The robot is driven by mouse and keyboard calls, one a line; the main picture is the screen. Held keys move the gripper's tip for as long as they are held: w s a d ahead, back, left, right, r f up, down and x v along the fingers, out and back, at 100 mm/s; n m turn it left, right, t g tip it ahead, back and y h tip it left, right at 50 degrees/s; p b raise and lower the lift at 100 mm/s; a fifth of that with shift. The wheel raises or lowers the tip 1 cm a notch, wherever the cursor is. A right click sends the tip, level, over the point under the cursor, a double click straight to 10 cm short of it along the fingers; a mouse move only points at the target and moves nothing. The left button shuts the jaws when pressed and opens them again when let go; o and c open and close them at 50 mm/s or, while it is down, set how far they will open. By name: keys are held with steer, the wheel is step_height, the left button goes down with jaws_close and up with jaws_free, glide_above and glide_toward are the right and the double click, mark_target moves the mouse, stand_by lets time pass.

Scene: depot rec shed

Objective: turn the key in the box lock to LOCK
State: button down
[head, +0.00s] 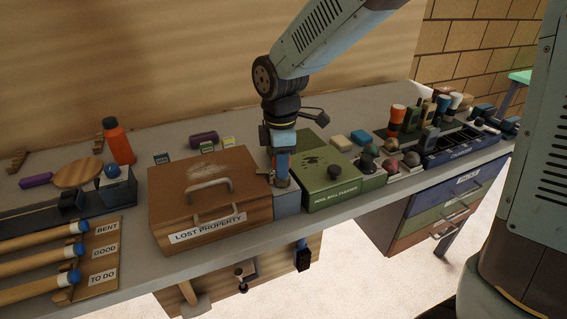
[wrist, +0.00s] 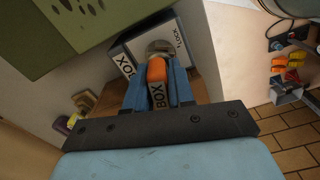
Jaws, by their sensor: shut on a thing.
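The box lock shows in the wrist view as a round metal face (wrist: 160,47) on a plate marked BOX and LOCK. The LOCK word (wrist: 180,42) is to the right of the face. The key (wrist: 157,71) has an orange head and a tag reading BOX, and stands at the lock face; its tip is hidden. My gripper (wrist: 158,92) is shut on the key with its blue fingers on either side. In the head view my gripper (head: 282,183) points down over the small grey lock box (head: 287,203), and the key is mostly hidden there.
The brown LOST PROPERTY box (head: 165,214) stands close on the left of the lock box. The green pool ball box (head: 340,197) is close on its right. An orange bottle (head: 119,143) stands at the back left. The bench (head: 245,246) has a narrow clear front edge.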

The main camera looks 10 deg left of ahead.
steer(key=n, duration=0.5)
steer(key=c, duration=0.9)
jaws_free()
steer(key=shift+s, duration=0.1)
steer(key=shift+r, duration=0.1)
steer(key=shift+r, duration=4.4)
